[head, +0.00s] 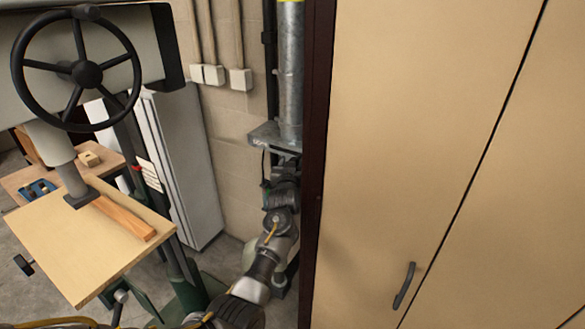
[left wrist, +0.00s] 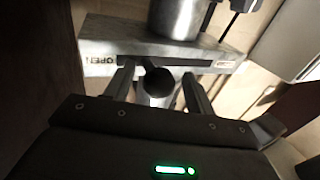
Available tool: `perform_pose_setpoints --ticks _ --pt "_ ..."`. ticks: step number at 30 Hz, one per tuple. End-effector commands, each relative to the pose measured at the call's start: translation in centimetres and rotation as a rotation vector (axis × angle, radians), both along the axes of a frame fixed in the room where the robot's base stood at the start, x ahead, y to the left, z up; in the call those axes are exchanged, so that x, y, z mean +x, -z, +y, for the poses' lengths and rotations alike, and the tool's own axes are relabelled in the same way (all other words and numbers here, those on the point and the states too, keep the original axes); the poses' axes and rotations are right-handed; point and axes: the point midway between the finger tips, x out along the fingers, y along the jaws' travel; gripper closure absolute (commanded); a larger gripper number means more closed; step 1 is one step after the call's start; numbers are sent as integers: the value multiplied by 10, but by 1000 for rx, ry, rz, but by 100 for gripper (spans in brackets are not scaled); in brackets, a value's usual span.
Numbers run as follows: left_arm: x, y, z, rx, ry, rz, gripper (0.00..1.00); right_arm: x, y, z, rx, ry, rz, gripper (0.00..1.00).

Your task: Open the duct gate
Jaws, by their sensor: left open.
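The duct gate (head: 268,134) is a flat grey metal housing across the vertical galvanized duct (head: 290,75), beside the dark cabinet edge. In the left wrist view the gate (left wrist: 130,48) spans the top, with an "OPEN" label at its left end and a small label at its right. A dark round knob (left wrist: 158,81) sits below its front edge. My left gripper (head: 284,163) is just under the gate; in the left wrist view its open fingers (left wrist: 158,88) stand on either side of the knob. I cannot tell whether they touch it. My right gripper is not in view.
A tall tan cabinet (head: 420,130) with a dark edge stands close on the right of my arm. A machine with a black handwheel (head: 85,72) and a wooden table (head: 85,240) stands at left. A pale metal cabinet (head: 183,160) is behind.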

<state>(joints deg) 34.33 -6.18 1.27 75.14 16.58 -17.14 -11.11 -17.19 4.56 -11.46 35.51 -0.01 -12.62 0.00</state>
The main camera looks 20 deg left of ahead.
Motion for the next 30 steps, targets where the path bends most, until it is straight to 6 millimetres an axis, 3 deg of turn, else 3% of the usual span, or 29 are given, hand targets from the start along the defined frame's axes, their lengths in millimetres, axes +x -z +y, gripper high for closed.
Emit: perform_pose_setpoints --ticks 15,30 --pt "-64 3 -15 -1 1 2 45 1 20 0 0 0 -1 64" --pt "-69 1 -16 -2 0 3 45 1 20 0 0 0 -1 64"
